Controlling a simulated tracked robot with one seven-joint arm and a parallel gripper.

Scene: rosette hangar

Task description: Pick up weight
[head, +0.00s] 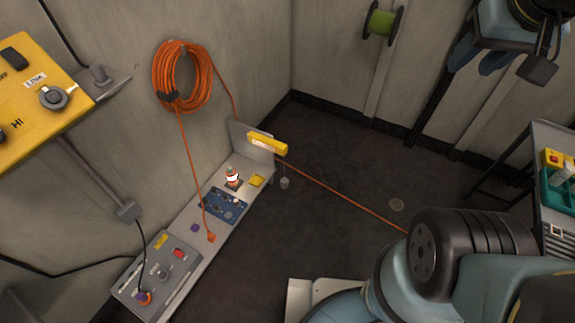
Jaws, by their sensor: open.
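A small grey piece (284,183), which looks like the weight, shows just below the yellow bar (268,143) at the end of the narrow grey bench (187,242). It seems to hang from a thin line, but it is too small to be sure. My arm fills the lower right of the head view, well to the right of this piece. My gripper does not show in this view.
An orange cable (340,193) crosses the dark floor (330,145). A shelf with a teal bin (557,190) stands right.

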